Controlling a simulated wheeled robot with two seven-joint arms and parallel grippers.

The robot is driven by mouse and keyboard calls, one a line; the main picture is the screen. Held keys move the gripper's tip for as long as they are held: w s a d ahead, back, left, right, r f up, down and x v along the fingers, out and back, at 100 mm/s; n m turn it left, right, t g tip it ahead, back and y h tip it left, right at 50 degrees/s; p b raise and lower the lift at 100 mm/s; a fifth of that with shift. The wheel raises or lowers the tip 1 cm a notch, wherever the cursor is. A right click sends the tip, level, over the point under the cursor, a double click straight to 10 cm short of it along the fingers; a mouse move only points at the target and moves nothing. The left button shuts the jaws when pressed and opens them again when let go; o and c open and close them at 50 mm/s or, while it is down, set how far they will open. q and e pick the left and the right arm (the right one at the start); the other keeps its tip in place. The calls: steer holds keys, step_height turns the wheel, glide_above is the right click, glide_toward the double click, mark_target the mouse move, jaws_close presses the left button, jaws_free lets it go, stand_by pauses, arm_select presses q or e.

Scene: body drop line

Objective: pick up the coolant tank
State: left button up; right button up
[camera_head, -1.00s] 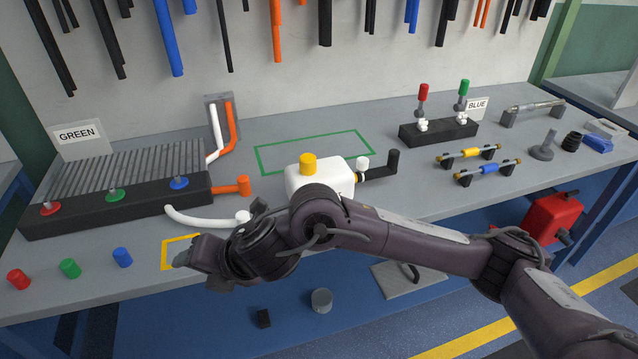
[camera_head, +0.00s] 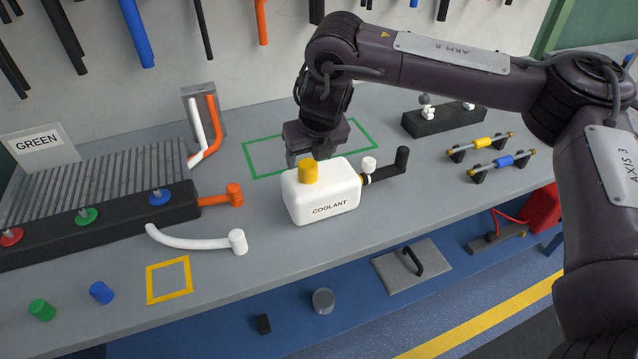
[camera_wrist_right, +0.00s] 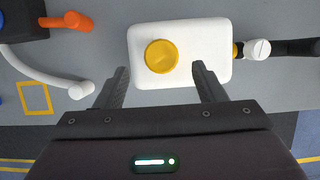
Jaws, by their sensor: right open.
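The white coolant tank (camera_head: 325,196), with a yellow cap (camera_head: 308,172) and the word COOLANT on its front, stands upright on the grey bench. A small white cap and a black elbow hose (camera_head: 388,169) project from its right side. My right gripper (camera_head: 318,152) is just above and behind the tank, pointing down. In the right wrist view the tank (camera_wrist_right: 205,55) lies ahead of the two open fingers (camera_wrist_right: 160,77), with the yellow cap (camera_wrist_right: 161,56) seen between them. Nothing is held. My left gripper is not in view.
A white hose (camera_head: 195,240) and an orange hose end (camera_head: 222,197) lie left of the tank beside the black finned block (camera_head: 100,222). A green outline (camera_head: 262,143) lies behind the tank, a yellow outline (camera_head: 169,280) at front left.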

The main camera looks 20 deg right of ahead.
mark_target(308, 164)
steer(key=shift+p+x, duration=0.55)
steer(key=shift+x, duration=0.5)
steer(key=shift+p+x, duration=0.35)
steer(key=shift+x, duration=1.6)
steer(key=shift+w+d, duration=0.1)
steer(key=shift+d, duration=0.05)
steer(key=c, duration=0.7)
steer(key=shift+c, duration=1.3)
jaws_close()
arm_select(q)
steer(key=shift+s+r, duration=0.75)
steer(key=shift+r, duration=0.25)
arm_select(e)
steer(key=shift+r, duration=0.1)
